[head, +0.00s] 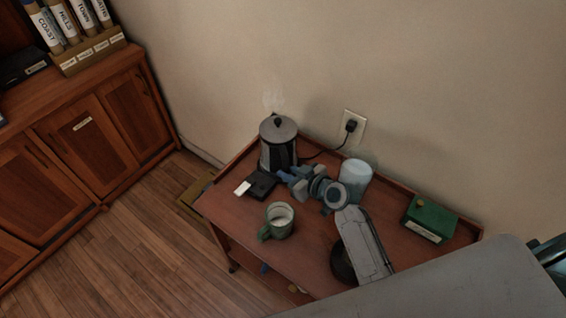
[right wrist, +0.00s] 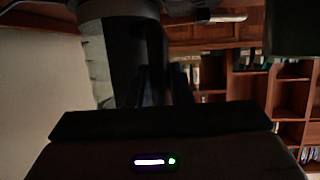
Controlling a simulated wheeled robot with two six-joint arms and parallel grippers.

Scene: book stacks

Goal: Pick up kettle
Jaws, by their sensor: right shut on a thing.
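The kettle (head: 272,155), silver and black with a black lid knob, stands upright at the back left of the wooden cart, with faint steam above it. My right gripper (head: 287,177) reaches in from the right, at the kettle's lower front right side, and is shut on it. The exact grip, probably at the handle, is hidden by the gripper in the head view. In the right wrist view, the kettle's dark striped side (right wrist: 125,55) fills the space beyond the dark fingers (right wrist: 160,85). My left gripper is not in view.
The cart top (head: 235,205) also holds a green mug (head: 279,222), a black pad with a white card (head: 262,184), a clear container (head: 356,178) and a green box (head: 430,219). A cord runs to the wall outlet (head: 352,127). The wall is close behind.

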